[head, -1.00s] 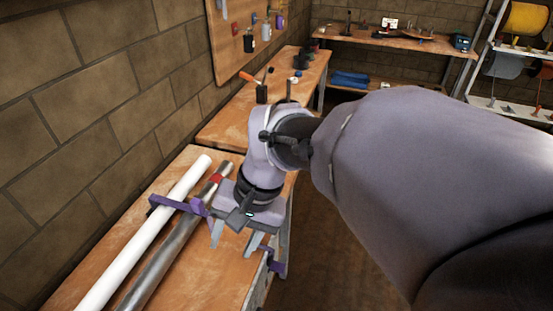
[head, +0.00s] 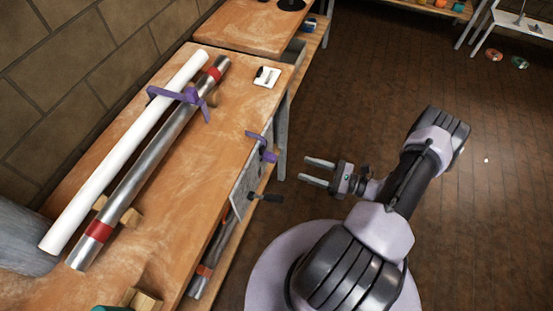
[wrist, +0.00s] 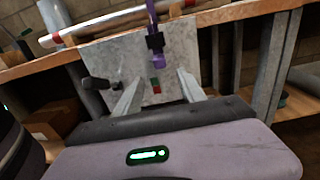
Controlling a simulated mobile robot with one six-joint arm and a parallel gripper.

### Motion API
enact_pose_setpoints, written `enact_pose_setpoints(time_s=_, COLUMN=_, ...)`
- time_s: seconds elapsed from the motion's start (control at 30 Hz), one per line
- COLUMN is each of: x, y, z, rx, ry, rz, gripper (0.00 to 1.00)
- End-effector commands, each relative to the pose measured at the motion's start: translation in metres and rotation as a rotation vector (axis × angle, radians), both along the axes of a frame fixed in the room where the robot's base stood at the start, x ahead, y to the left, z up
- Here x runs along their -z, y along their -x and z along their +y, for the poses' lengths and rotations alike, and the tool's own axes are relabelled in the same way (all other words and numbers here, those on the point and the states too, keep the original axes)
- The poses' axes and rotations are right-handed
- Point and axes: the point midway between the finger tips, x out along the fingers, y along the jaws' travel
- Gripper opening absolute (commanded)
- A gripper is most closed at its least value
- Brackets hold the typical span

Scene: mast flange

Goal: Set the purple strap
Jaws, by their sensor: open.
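A purple strap (head: 185,97) lies across a white pipe (head: 130,150) and a metal pipe (head: 155,155) with red bands, near their far ends. Another purple piece (head: 262,145) sits at the bench's front edge, above a grey plate (head: 243,188). In the wrist view a purple band (wrist: 152,18) with a black block on it stands over the grey plate (wrist: 120,58); whether it belongs to the strap I cannot tell. My gripper (head: 307,171) is open and empty, out in front of the bench edge, apart from the strap. Its fingers (wrist: 157,88) point at the plate.
The wooden bench (head: 215,150) carries the pipes on wooden blocks. A black lever (head: 265,197) sticks out from the plate towards my gripper. A small white card (head: 266,77) lies near the bench's far end.

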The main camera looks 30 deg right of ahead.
Motion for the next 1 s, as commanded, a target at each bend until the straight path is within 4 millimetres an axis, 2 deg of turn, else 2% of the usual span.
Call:
enact_pose_setpoints(time_s=0.2, x=0.003, y=-0.051, z=0.042, rx=-0.008, ry=0.001, rz=0.001, gripper=0.47)
enact_pose_setpoints(time_s=0.4, x=0.002, y=-0.081, z=0.064, rx=-0.005, ry=0.001, rz=0.001, gripper=0.47)
enact_pose_setpoints(time_s=0.57, x=0.001, y=-0.09, z=0.072, rx=-0.003, ry=0.0, rz=0.002, gripper=0.47)
enact_pose_setpoints(time_s=0.8, x=0.0, y=-0.091, z=0.072, rx=-0.003, ry=0.0, rz=0.002, gripper=0.47)
enact_pose_setpoints(time_s=0.87, x=0.0, y=-0.091, z=0.072, rx=-0.003, ry=0.0, rz=0.002, gripper=0.37)
enact_pose_setpoints(time_s=1.0, x=0.0, y=-0.091, z=0.072, rx=-0.003, ry=0.0, rz=0.002, gripper=0.1)
